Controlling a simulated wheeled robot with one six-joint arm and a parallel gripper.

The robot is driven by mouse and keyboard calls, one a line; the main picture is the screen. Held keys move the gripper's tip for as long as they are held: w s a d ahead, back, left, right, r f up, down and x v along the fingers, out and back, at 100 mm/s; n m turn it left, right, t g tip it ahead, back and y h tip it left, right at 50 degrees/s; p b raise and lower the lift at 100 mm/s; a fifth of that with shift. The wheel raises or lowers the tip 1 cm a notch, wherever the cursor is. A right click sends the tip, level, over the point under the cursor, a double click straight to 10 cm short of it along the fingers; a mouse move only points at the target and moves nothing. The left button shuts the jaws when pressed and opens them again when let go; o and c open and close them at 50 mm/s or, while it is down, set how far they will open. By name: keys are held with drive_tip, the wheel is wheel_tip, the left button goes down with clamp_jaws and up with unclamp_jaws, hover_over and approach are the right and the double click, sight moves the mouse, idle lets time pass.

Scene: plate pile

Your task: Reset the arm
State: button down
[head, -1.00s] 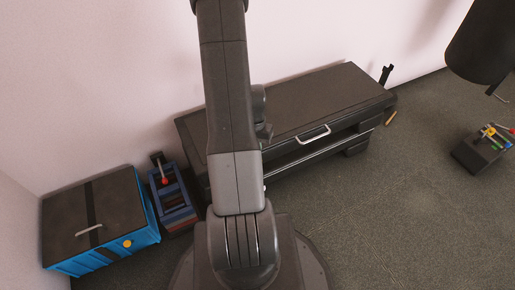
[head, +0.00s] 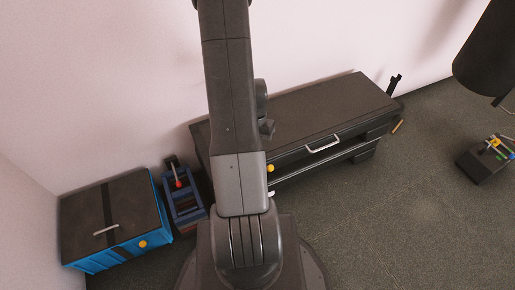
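My arm rises through the middle of the head view, and its upper part runs out of the top edge. My gripper is not visible in this view, so whether it holds anything cannot be seen. No plates are visible.
A low dark cabinet (head: 330,106) with a silver drawer handle stands against the wall behind my arm. A blue box with a dark lid (head: 82,215) and a blue rack (head: 185,207) stand at left. A dark block with colourful parts (head: 480,166) is at right. Floor at front right is clear.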

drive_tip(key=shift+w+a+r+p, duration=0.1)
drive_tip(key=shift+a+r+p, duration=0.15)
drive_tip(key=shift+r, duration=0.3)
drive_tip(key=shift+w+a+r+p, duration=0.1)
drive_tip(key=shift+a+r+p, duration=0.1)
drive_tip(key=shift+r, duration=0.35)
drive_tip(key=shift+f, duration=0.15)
